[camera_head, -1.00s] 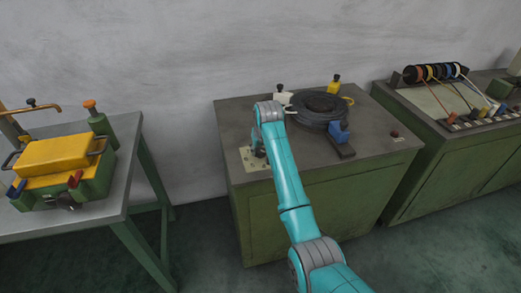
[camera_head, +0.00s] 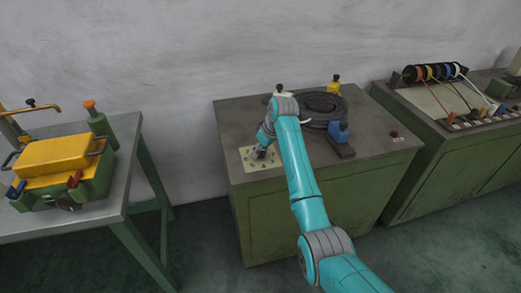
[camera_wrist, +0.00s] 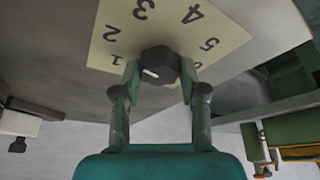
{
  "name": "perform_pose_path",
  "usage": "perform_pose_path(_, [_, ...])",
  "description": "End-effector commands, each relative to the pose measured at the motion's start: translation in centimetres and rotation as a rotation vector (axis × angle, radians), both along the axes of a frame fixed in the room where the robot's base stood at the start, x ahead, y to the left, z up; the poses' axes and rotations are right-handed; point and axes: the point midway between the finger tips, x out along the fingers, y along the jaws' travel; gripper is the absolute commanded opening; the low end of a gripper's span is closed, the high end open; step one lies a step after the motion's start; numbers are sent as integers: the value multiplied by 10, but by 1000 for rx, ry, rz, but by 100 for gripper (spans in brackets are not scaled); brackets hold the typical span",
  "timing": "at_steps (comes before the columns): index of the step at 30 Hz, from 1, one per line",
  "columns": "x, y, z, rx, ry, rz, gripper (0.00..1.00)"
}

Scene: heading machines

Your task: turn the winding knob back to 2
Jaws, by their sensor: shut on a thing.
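The winding knob (camera_wrist: 160,62) is dark and faceted, with a short white mark on its lower-left side in the wrist view. It sits on a cream dial plate (camera_wrist: 172,30) with printed numbers; 1, 2, 3, 4 and 5 are readable around it. The white mark lies on the side nearest the 1, below that number; its exact aim is hard to tell. My gripper (camera_wrist: 159,75) is shut on the knob, one finger on each side. In the head view the plate (camera_head: 247,165) shows at the cabinet top's left front, and my gripper (camera_head: 262,152) hides the knob.
On the same green cabinet (camera_head: 330,190) are a black coil (camera_head: 328,105), a blue block (camera_head: 338,131) and a yellow piece (camera_head: 334,85). A bench with a yellow-topped machine (camera_head: 57,155) stands left. A cabinet with coloured spools (camera_head: 435,73) stands right.

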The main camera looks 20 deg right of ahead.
Motion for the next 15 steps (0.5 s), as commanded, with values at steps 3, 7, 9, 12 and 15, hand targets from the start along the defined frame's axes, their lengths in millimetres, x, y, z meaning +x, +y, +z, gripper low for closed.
perform_pose_path(3, [0,-1,0,0,3,71,7])
perform_pose_path(7, [0,-1,0,0,2,134,7])
perform_pose_path(9, [0,-1,0,0,1,158,7])
perform_pose_path(12, [1,-1,0,0,1,184,7])
perform_pose_path(15, [0,-1,0,0,1,199,7])
